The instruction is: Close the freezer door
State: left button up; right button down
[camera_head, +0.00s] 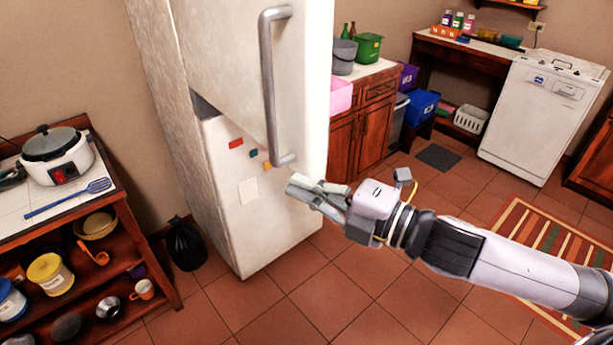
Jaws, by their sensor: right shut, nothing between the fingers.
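The white fridge-freezer stands left of centre. Its upper door (225,50) has a long grey vertical handle (268,85) and juts out past the lower front, so it stands ajar. A dark gap (205,107) shows under its left part. The lower front (245,205) looks shut and carries a note and small coloured magnets. My right gripper (303,193) comes in from the right. Its fingers are shut and empty, just below and right of the handle's lower end; I cannot tell whether they touch the door. My left gripper is out of view.
A wooden shelf unit with a white cooker (58,155) stands at the left, and a black bag (186,243) lies by the fridge. A counter with a green bin (368,48) is behind the fridge. The tiled floor (330,300) in front is clear.

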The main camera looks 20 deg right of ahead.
aim_at(307, 170)
jog(key=shift+w+d+p, duration=0.25)
jog(key=shift+w+p, duration=0.05)
jog(key=shift+w, duration=0.35)
jog(key=shift+w+d+p, duration=0.3)
jog(key=shift+w, duration=0.3)
jog(key=shift+w+d+p, duration=0.25)
jog(key=shift+w+p, duration=0.05)
jog(key=shift+w, duration=0.45)
jog(key=shift+d, duration=0.1)
